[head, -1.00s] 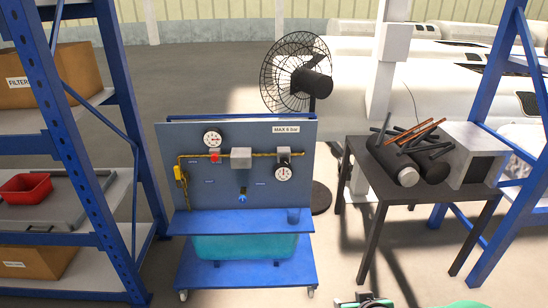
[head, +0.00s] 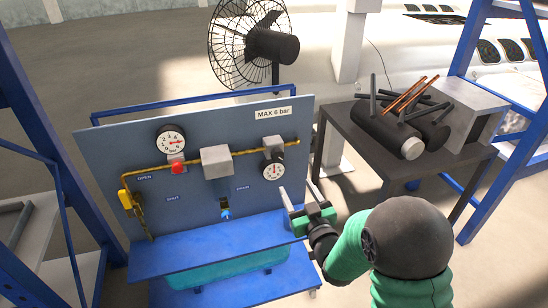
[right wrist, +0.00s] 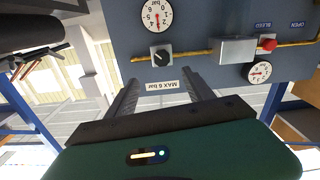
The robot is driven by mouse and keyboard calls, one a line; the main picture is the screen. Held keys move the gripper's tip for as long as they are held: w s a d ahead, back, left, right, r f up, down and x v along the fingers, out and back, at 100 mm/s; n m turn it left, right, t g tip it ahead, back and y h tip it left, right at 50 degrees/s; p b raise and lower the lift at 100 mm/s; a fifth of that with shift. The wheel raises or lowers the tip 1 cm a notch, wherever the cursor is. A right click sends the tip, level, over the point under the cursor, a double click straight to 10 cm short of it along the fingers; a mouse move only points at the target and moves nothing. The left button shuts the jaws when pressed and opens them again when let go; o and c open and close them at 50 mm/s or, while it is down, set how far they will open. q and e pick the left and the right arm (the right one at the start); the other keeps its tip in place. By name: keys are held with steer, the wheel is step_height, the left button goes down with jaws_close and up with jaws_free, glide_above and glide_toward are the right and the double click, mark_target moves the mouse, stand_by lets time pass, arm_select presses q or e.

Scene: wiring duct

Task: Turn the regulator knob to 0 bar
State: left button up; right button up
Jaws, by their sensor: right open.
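The regulator (head: 274,142) is a grey block at the right end of the yellow pipe on the upright panel. Its black knob (right wrist: 160,57) shows in the right wrist view, which is upside down, with a light mark on its face. A round white bar gauge (head: 273,171) hangs below the regulator; it also shows in the right wrist view (right wrist: 157,15). I cannot read its needle surely. My right gripper (head: 297,187) is open and empty, in front of the panel's lower right, apart from the knob. My left gripper is out of view.
The panel also carries a grey box (head: 216,162), a red button (head: 178,167), a second gauge (head: 171,139) and a yellow handle (head: 125,199). A blue shelf (head: 210,245) juts out below. A dark table (head: 360,150) with pipes and cylinders stands at right.

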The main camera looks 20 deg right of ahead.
mark_target(279, 158)
steer(key=w, duration=0.9)
steer(key=w+a, duration=0.1)
steer(key=w, duration=0.4)
steer(key=shift+w+d+f, duration=0.1)
steer(key=shift+w+d, duration=0.05)
steer(key=shift+w, duration=0.4)
steer(key=shift+s, duration=0.1)
steer(key=c, duration=0.4)
jaws_close()
